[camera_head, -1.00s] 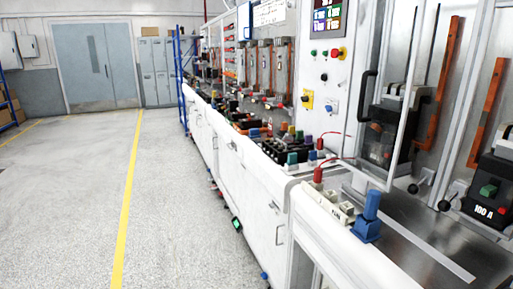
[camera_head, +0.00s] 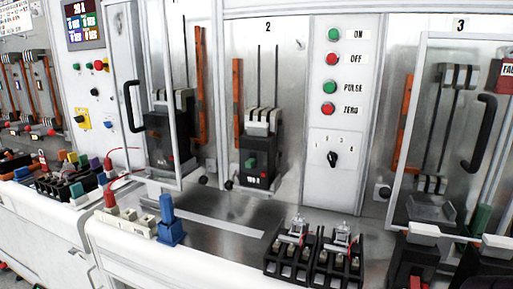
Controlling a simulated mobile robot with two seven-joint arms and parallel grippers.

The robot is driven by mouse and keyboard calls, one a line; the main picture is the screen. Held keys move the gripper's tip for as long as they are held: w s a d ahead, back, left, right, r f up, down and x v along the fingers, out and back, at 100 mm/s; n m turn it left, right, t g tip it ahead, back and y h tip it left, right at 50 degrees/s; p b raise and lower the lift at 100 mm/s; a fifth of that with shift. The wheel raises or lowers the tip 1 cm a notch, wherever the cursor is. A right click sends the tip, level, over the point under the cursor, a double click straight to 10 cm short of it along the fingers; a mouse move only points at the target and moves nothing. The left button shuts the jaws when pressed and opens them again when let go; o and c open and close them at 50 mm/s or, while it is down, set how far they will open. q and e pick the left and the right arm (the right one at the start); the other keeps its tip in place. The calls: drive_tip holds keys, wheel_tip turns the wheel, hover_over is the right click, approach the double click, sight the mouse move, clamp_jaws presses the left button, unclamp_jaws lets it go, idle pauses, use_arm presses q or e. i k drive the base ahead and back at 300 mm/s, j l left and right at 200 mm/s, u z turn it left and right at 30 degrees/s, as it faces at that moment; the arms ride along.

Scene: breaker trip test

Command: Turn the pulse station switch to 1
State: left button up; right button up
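The pulse station panel (camera_head: 343,120) is a white upright panel between bays 2 and 3. Its black rotary switch (camera_head: 333,159) sits low on it, under an arc of small marks; the leftmost looks like 1. The knob is too small to tell surely which mark it points at. Above it are a green ON button (camera_head: 334,35), a red OFF button (camera_head: 331,58), a green PULSE button (camera_head: 328,87) and a red ZERO button (camera_head: 328,108). Neither of my grippers shows in the head view, and nothing is seen touching the switch.
Black terminal blocks (camera_head: 312,262) stand on the bench below the panel. Left of them are a blue post (camera_head: 169,222) and a bare metal strip. A breaker (camera_head: 260,150) stands in bay 2. At right, a framed clear door with a black handle (camera_head: 478,133) stands before bay 3.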

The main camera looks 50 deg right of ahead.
sight(332, 156)
drive_tip(key=z, duration=1.9)
